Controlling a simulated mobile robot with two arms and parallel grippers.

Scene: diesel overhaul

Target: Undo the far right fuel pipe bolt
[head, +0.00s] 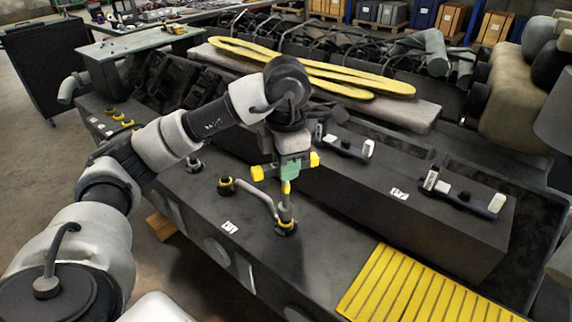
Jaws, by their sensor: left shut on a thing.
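A grey bent fuel pipe (259,197) lies on top of the dark engine block (330,240). A black and yellow bolt (227,186) is at its left end, and another black and yellow bolt (286,228) is at its right end. My left gripper (287,163) is shut on a green and yellow tool (285,176). It holds the tool upright above the right end bolt, with the yellow shaft pointing down at it. I cannot tell whether the tool tip touches the bolt. My right gripper is not in view.
Dark brackets with white blocks (345,147) (463,198) sit on the raised block behind. A yellow slatted mat (415,290) covers the front right. Long yellow gaskets (330,73) lie at the back. Small yellow and black parts (118,117) stand at the left.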

